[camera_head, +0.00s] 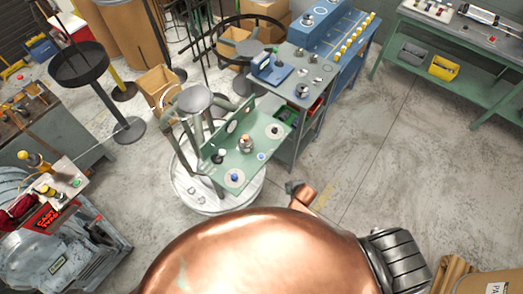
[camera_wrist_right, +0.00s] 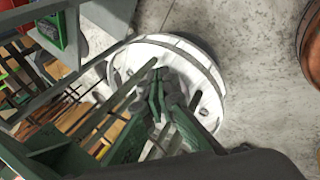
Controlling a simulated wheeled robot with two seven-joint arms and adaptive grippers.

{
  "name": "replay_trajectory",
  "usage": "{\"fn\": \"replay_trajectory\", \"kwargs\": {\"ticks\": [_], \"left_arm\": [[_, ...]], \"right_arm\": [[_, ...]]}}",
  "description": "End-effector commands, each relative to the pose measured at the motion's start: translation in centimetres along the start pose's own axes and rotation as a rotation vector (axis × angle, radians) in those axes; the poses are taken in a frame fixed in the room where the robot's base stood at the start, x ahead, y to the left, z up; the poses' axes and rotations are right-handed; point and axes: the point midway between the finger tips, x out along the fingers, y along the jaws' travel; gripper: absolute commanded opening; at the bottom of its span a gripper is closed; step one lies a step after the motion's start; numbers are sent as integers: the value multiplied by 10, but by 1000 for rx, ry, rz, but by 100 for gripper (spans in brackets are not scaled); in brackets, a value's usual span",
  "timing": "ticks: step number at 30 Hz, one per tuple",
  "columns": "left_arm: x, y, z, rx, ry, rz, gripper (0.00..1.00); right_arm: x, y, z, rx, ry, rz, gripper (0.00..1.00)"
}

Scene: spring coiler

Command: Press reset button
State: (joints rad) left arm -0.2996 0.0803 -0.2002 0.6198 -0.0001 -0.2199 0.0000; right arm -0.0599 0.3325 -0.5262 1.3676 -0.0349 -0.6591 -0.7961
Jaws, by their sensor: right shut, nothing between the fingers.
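A green tilted panel (camera_head: 252,148) stands above a round white base in the head view. No label is readable, so I cannot tell which is the reset button. My left gripper is not in view.
The round white base (camera_head: 181,192) also shows in the wrist view (camera_wrist_right: 205,68). A blue-grey workbench (camera_head: 303,88) stands behind the panel, and a green bench (camera_head: 425,62) at the upper right. A machine (camera_head: 65,255) is at the left. Open floor (camera_head: 420,160) lies to the right.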

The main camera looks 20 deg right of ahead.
Motion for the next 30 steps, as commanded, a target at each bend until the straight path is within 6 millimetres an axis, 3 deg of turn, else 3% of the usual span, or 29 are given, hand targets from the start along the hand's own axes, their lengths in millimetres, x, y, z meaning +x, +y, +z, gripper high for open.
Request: {"fn": "replay_trajectory", "kwargs": {"ticks": [1,6,9,13,19,30], "left_arm": [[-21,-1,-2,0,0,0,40],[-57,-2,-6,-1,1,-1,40],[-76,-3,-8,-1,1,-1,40],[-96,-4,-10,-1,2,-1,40],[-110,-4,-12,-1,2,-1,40],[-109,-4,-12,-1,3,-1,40]], "right_arm": [[-27,35,-16,-78,14,28,0],[-88,117,-66,-394,45,111,0],[-121,160,-94,-609,52,165,0],[-157,200,-124,-863,50,226,0],[-184,227,-146,-1089,37,275,0],[-186,229,-150,-1124,35,283,0]]}}
